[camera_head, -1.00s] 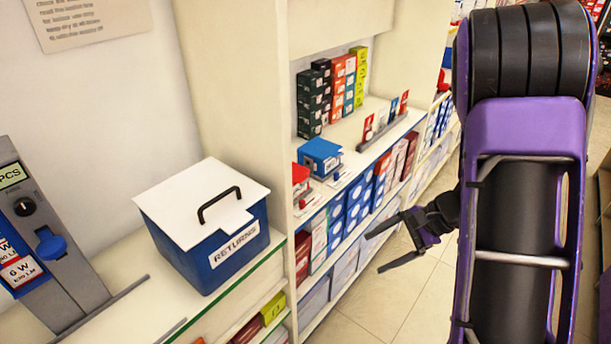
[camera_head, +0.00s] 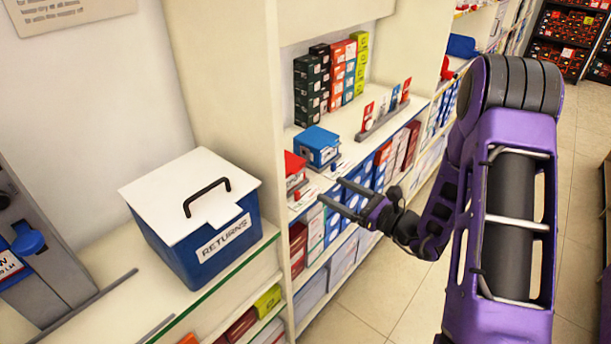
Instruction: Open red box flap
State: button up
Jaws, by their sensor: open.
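A small red box (camera_head: 294,164) sits at the front left end of the shelf, partly hidden by the upright panel to its left. Its red top appears down; the flap's details are too small to tell. My gripper (camera_head: 330,193) is open and empty. Its two dark fingers point left, in front of the shelf edge, a little right of and below the red box in the picture. I see no contact with the box.
A blue box (camera_head: 318,147) stands just right of the red one. A blue returns bin (camera_head: 205,245) with a white lid stands on the left counter. Stacked cartons (camera_head: 325,78) and a small card rack (camera_head: 383,115) are further back. The floor (camera_head: 390,300) is clear.

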jog(key=x, duration=1)
grip_shut()
